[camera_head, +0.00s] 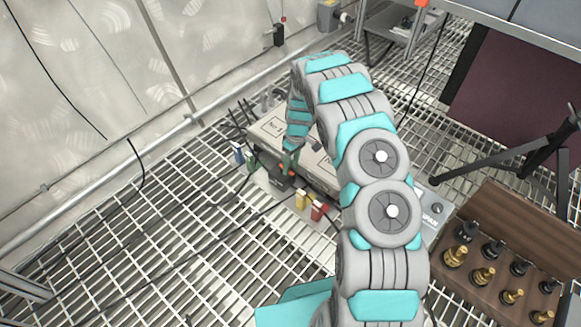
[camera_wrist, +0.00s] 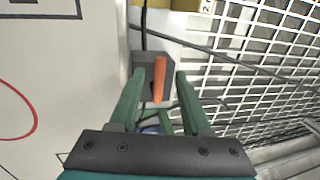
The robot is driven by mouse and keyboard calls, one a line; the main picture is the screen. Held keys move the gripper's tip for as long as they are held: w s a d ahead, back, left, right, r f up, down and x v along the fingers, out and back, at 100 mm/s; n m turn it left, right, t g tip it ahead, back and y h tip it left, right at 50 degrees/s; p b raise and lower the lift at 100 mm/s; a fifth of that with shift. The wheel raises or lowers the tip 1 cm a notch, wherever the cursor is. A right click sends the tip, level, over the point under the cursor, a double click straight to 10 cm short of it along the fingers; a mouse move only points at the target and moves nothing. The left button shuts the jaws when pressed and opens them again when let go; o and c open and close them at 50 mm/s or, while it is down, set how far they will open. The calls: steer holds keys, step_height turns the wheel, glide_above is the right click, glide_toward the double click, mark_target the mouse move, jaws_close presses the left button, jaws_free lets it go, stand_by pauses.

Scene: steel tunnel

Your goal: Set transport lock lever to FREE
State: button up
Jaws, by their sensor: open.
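The lock lever (camera_wrist: 159,78) is an orange bar on a dark grey block (camera_wrist: 146,62) in the wrist view. My gripper (camera_wrist: 158,82) is open, with one green finger on each side of the orange lever. Small gaps show between the fingers and the lever, and I cannot tell how deep the fingers reach around it. In the head view my gripper (camera_head: 289,160) points down at the front side of a pale box (camera_head: 270,130), and the dark block (camera_head: 281,180) shows just below it. No FREE marking is readable.
Yellow (camera_head: 301,198) and red (camera_head: 318,210) connectors stand right of the block, blue (camera_head: 238,152) and green ones left. Cables cross the grating floor. A wooden rack (camera_head: 480,235) with brass pieces and a black tripod (camera_head: 510,150) are at right. Open grating (camera_head: 150,230) lies front left.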

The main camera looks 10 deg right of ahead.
steer(key=shift+f, duration=0.35)
jaws_close()
stand_by(0.4)
